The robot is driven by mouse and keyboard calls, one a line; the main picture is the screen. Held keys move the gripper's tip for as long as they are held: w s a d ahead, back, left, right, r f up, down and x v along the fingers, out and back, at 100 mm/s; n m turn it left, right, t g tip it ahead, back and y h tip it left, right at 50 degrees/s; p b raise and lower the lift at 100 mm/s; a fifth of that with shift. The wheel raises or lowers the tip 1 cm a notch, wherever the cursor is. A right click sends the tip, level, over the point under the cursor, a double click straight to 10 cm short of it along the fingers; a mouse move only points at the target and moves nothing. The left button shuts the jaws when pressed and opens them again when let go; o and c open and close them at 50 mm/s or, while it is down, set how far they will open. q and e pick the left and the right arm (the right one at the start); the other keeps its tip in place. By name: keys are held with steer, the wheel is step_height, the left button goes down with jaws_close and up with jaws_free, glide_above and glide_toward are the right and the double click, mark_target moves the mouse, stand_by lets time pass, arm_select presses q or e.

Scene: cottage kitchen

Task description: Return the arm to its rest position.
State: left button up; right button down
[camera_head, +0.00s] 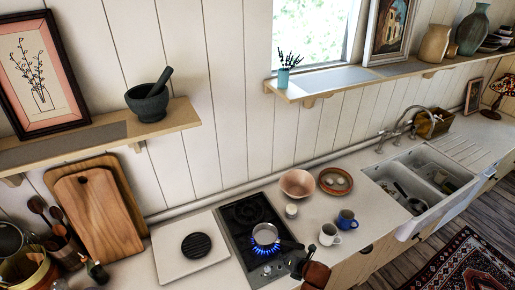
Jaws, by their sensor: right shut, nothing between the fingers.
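My right gripper (294,262) shows at the bottom of the head view, right of centre. It is dark, small in the picture, and shut with nothing held. Part of my right arm shows just below it as a reddish-brown link. The gripper appears close to the handle of a small saucepan (264,233), below it in the picture; I cannot tell the exact gap. The saucepan sits on the front burner of the hob (245,250), over a lit blue flame. My left gripper is not in view.
A blue mug (347,219) and a white mug (329,234) stand right of the hob. Behind them are a pink bowl (297,183) and a round brown dish (335,181). The sink (389,180) is farther right. Utensils and cutting boards (98,213) stand at left.

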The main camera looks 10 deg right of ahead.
steer(key=s+d+r+m+g+h, duration=0.1)
steer(key=s+d+m+g+h, duration=0.1)
steer(key=s+d+m, duration=0.65)
steer(key=s+d+r+m+g+h, duration=0.1)
steer(key=s+d+m, duration=0.2)
steer(key=s+m, duration=1.05)
steer(key=s+d+r+m+g+h, duration=0.1)
steer(key=s+d+m+g+h, duration=0.1)
steer(key=s+d+m, duration=0.65)
steer(key=s+a+f+b, duration=0.2)
steer(key=f+b, duration=0.4)
steer(key=f, duration=1.4)
steer(key=s+a+f+b, duration=0.15)
steer(key=f+b, duration=0.35)
steer(key=f, duration=1.5)
steer(key=s+f+g+b, duration=0.1)
steer(key=s+f+b, duration=0.4)
steer(key=s+f, duration=0.5)
steer(key=s+f+g+b, duration=0.1)
steer(key=s+f+b, duration=0.4)
steer(key=s+f, duration=0.5)
step_height(320, 180, down, 8)
steer(key=shift+s+f+y, duration=0.2)
steer(key=shift+s+y, duration=0.15)
steer(key=shift+y, duration=0.05)
